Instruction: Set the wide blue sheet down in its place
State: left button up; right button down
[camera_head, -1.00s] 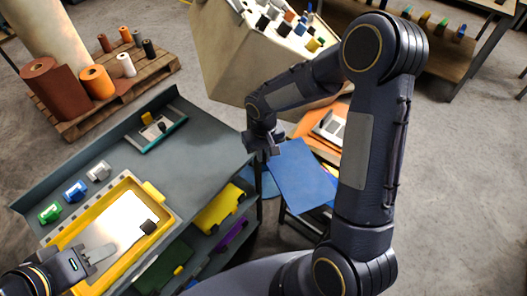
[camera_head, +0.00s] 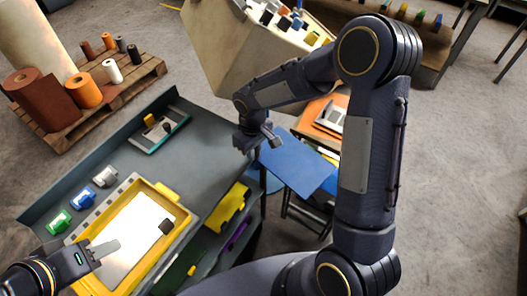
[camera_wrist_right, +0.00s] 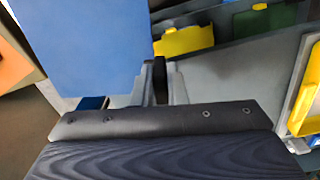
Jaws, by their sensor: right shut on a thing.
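The wide blue sheet (camera_head: 298,163) is held out in the air beside the right end of the grey bench, over a low stand. My left gripper (camera_head: 104,250) is over the yellow-framed tray (camera_head: 188,222) at lower left. Its fingers show as one grey shape, so whether they are open or shut is unclear. A bright white panel (camera_head: 130,235) lies inside the tray.
Green (camera_head: 59,222), blue (camera_head: 83,197) and white (camera_head: 106,176) clamps line the bench (camera_head: 205,160). Yellow (camera_head: 229,209) and purple items are below. A stand with an orange sheet (camera_head: 313,118) is behind the blue sheet. The bench's middle is clear.

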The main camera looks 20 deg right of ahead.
pick_arm(q)
jog(key=shift+f+b, duration=0.3)
pick_arm(e)
jog(key=a+r+n, duration=0.3)
jog(key=a+n, duration=0.5)
jog(key=n, duration=0.2)
jog(key=w+a+r+n, duration=0.1)
jog(key=a+r+n, duration=0.3)
jog(key=a+n, duration=0.4)
jog(key=shift+w+n, duration=0.15)
jog(key=shift+n, duration=1.05)
jog(key=shift+a, duration=0.1)
